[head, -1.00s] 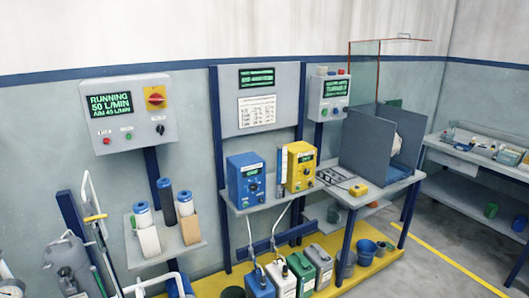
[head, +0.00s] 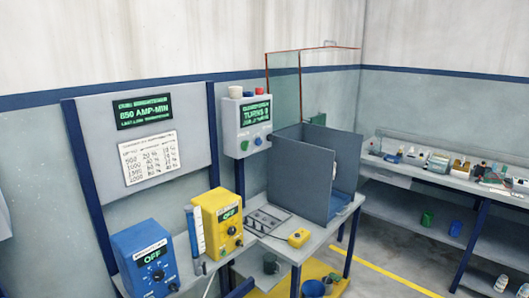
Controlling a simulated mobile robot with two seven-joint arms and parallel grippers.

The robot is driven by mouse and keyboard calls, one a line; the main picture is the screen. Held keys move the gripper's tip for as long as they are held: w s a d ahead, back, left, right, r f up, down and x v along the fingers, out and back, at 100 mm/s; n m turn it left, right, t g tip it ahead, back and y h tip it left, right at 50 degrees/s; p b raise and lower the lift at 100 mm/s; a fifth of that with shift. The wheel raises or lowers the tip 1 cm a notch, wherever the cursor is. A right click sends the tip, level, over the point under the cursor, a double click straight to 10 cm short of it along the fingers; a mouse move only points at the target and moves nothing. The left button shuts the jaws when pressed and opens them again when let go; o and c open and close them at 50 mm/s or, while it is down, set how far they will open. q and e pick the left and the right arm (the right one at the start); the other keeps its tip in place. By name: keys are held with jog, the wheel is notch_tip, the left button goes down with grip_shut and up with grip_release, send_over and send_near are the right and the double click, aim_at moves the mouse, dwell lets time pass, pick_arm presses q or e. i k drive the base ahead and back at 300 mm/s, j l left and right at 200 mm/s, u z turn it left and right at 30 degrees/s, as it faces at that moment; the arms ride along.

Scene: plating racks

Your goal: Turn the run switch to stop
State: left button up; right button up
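No switch in the head view is readably marked as a run switch. A grey control box (head: 246,124) on the wall has a green display reading "TURNS", small buttons below it, and a dark knob (head: 257,141). The blue box (head: 146,262) on the bench shows "OFF" and has a dark knob on its front. The yellow box (head: 219,222) also shows "OFF" and has dark knobs. Neither of my grippers is in view.
A grey board (head: 142,140) carries an "850 AMP-MIN" display and a paper chart. A side table (head: 400,167) holds small items at right. Floor shows between the benches.

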aim_at(244, 144)
jog(key=i+l, duration=0.3)
jog(key=i, duration=0.15)
jog(key=i+l, duration=0.35)
jog(key=i, duration=0.15)
jog(key=z, duration=0.05)
